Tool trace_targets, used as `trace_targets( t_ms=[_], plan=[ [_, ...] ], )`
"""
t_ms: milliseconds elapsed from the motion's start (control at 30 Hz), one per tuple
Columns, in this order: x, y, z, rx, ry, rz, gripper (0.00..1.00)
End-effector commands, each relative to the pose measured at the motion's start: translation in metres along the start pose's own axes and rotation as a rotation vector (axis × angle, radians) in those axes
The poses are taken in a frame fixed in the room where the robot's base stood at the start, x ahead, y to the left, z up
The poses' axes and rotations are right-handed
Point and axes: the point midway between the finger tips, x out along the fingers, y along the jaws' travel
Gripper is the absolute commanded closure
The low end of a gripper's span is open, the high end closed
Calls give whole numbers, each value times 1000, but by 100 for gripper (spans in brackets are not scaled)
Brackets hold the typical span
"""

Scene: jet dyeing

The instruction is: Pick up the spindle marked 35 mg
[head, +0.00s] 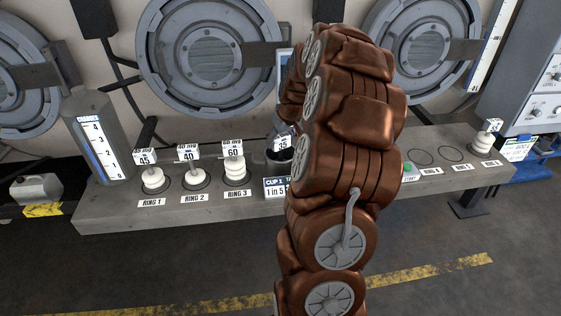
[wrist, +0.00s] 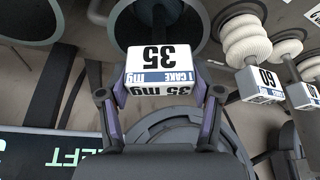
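The spindle marked 35 mg (head: 283,143) shows in the head view just left of my arm, above a dark cup (head: 272,160). In the wrist view its white label block (wrist: 160,62) reads "1 CAKE 35 mg" and appears upside down. My gripper (wrist: 162,92) has one finger at each side of this block, and both appear to press against it. The spindle's lower part is mostly hidden behind the block, with the dark cup opening (wrist: 165,12) beyond it. In the head view my arm hides the gripper.
Spindles marked 45 (head: 152,178), 40 (head: 194,178) and 60 (head: 235,168) stand on rings at left on the grey bench (head: 120,213). Another spindle (head: 482,144) stands at the far right near empty ring marks. A grey cylinder (head: 98,140) stands at the left end.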

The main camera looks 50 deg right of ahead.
Motion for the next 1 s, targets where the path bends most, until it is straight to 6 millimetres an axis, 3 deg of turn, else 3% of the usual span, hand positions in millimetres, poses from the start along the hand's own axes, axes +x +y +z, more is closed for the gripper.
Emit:
trace_targets(
  t_ms=[67,567,1000],
  plan=[
    [0,0,0,0,0,0,49],
    [0,0,0,0,-1,0,100],
    [-10,0,-4,-1,0,0,100]
  ],
)
